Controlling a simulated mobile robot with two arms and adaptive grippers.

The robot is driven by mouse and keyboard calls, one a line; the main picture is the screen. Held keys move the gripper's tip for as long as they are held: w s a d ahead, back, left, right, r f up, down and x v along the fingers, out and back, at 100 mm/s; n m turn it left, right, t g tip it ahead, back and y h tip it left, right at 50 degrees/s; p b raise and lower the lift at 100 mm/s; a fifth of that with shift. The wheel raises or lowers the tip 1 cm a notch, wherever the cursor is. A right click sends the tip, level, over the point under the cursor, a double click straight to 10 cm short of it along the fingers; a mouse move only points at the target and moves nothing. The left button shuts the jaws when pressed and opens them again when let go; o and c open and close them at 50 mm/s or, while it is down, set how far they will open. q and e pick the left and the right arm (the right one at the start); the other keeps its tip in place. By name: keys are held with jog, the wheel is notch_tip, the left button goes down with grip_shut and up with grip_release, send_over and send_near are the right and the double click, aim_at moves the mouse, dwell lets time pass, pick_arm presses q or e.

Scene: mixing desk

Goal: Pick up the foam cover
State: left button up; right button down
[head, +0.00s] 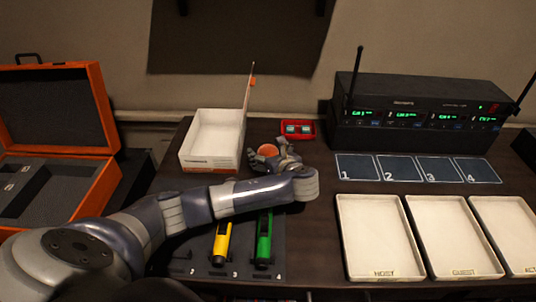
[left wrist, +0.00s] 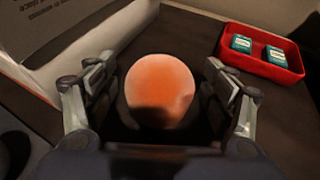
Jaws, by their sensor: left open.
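The foam cover is a round orange ball that shows in the head view (head: 267,149), on the dark desk just right of the white box. In the left wrist view the foam cover (left wrist: 160,90) sits centred between the two fingers, with a small dark gap on each side. My left gripper (head: 272,154) is open around it; its fingers do not visibly press on it. The lower part of the foam cover is shadowed and partly hidden by the gripper body. My right gripper is in neither view.
The white box (head: 202,170) with its raised flap stands close left of the gripper. A red tray (head: 297,138) with two small teal boxes lies close right. Yellow (head: 221,240) and green (head: 264,238) microphones lie below my arm. A black receiver (head: 420,105) stands at the back right.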

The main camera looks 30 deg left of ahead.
pick_arm(q)
jog(key=shift+c, duration=0.2)
jog(key=c, duration=0.8)
jog(key=shift+a+r, duration=0.1)
jog(key=shift+r, duration=0.05)
